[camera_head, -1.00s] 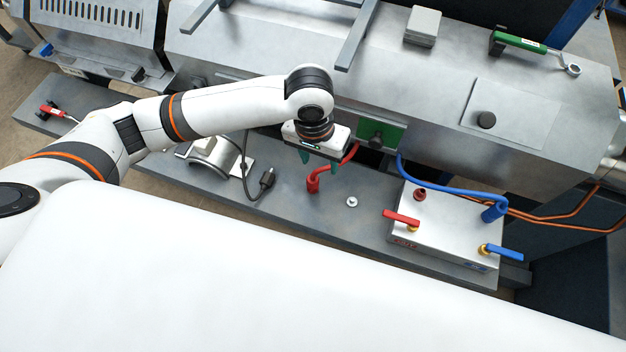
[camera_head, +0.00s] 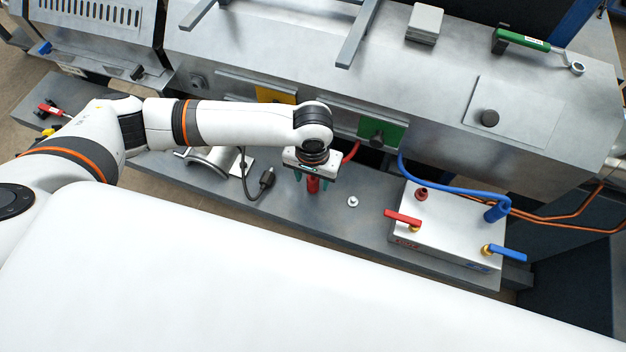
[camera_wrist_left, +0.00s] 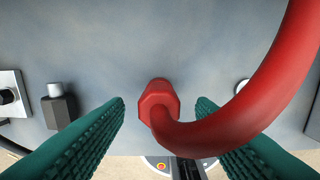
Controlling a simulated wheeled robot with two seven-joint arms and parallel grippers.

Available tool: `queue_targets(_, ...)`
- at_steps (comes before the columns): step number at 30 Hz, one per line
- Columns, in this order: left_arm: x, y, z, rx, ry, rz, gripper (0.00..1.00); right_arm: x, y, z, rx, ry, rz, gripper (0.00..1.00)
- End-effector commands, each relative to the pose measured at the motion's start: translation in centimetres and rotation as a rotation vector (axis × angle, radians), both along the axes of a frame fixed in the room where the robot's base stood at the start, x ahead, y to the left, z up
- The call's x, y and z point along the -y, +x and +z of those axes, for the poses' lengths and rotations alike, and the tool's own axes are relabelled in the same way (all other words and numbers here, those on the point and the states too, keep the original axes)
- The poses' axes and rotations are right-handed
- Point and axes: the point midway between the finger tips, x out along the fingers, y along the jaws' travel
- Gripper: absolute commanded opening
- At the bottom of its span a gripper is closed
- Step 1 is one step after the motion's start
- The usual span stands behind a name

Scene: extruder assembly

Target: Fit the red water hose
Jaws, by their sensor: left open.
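The red water hose shows in the head view as a short red tube (camera_head: 351,152) and a red end fitting (camera_head: 313,186) over the grey bench. In the left wrist view the hose (camera_wrist_left: 240,118) curves in from the right to its red hexagonal end (camera_wrist_left: 158,100). My left gripper (camera_head: 312,181) is above that end, its green fingers open. In the wrist view the left gripper (camera_wrist_left: 162,108) has one finger on each side of the hose end, apart from it. The red port (camera_head: 421,194) on the white box (camera_head: 445,232) is free. My right gripper is not in view.
A blue hose (camera_head: 440,187) runs to the box's blue fitting. Red (camera_head: 403,217) and blue (camera_head: 507,253) valve handles stick out in front. The machine body rises behind.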

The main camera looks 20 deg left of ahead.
Motion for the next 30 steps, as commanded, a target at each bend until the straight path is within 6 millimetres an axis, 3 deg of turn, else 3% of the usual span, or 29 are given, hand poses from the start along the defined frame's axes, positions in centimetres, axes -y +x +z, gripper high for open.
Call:
queue_targets(4,-0.1,0.1,-1.7,0.0,0.001,0.002,0.51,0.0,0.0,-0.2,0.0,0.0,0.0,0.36)
queue_targets(11,0.0,0.1,-1.9,0.001,-0.001,0.001,0.51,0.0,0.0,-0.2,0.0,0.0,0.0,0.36)
queue_targets(12,0.0,0.1,-1.9,0.001,0.0,0.001,0.49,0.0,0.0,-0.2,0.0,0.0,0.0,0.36)
queue_targets(21,0.0,0.1,-1.8,0.001,0.0,0.001,0.02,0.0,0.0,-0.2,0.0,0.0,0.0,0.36)
queue_targets(30,0.0,0.1,-1.2,0.002,-0.001,0.001,0.02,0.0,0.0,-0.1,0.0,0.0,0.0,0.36)
